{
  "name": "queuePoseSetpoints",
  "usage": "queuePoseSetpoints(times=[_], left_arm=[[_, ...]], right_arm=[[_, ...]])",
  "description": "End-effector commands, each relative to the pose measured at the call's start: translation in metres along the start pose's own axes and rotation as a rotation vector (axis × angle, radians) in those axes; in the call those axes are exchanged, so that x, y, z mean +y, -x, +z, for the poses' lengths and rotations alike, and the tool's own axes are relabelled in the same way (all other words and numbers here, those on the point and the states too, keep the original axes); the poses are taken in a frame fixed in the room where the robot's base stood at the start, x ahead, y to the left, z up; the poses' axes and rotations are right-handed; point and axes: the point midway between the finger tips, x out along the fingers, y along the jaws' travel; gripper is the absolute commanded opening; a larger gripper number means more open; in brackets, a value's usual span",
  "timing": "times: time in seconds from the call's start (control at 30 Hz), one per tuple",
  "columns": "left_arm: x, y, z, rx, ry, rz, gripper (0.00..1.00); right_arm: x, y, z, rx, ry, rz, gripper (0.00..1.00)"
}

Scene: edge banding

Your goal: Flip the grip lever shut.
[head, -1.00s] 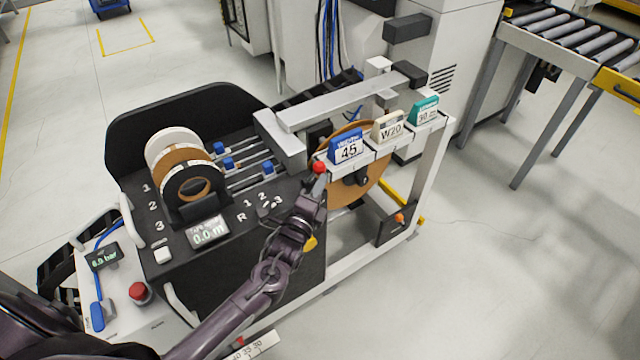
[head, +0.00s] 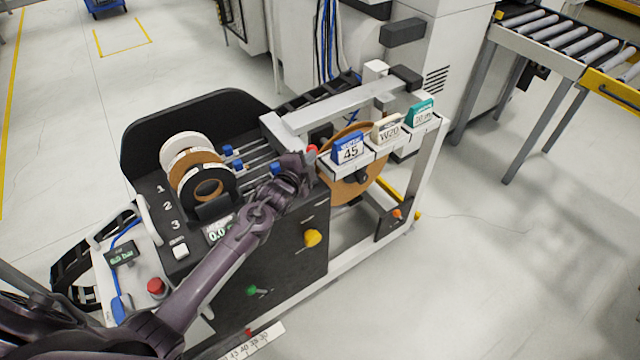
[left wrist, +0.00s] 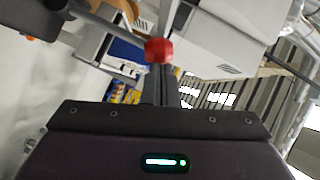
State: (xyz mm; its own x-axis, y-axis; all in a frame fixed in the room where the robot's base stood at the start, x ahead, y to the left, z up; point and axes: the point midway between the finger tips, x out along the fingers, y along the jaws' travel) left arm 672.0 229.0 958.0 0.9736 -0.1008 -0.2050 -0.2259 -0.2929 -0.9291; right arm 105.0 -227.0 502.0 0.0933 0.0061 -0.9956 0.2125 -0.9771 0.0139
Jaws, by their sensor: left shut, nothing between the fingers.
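The grip lever shows as a red ball knob (head: 311,149) beside the white clamp bar, to the left of the blue "45" card. Its shaft is mostly hidden by my gripper in the head view. In the left wrist view the red knob (left wrist: 158,50) sits right at the fingertips, on a grey rod running to the upper left. My left gripper (head: 304,161) is shut and empty, with its tips at the knob, seemingly against it; exact contact is unclear. In the left wrist view its closed fingers (left wrist: 160,80) point at the knob. My right gripper is out of view.
Tape reels (head: 187,150) stand at the left of the black panel. The blue card (head: 347,150), cream card (head: 386,129) and teal card (head: 420,112) stand on the white rail. A yellow knob (head: 312,238) is on the front face. Open floor lies to the right.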

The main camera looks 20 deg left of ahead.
Motion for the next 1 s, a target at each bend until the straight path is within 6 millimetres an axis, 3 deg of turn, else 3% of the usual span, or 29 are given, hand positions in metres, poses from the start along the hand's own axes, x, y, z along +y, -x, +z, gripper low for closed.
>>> queuePoseSetpoints(times=[0.03, 0.17, 0.47, 1.0], left_arm=[[-0.010, -0.005, 0.005, -0.002, 0.034, 0.022, 0.00], [-0.016, -0.014, 0.017, -0.002, 0.131, 0.088, 0.00], [-0.022, -0.031, 0.043, -0.002, 0.314, 0.210, 0.00], [-0.025, -0.041, 0.058, 0.000, 0.319, 0.213, 0.00]], right_arm=[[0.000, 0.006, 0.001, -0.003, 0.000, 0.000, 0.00], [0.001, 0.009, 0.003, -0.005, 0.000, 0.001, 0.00], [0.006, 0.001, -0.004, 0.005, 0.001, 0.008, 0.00], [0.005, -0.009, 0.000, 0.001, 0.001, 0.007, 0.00]])
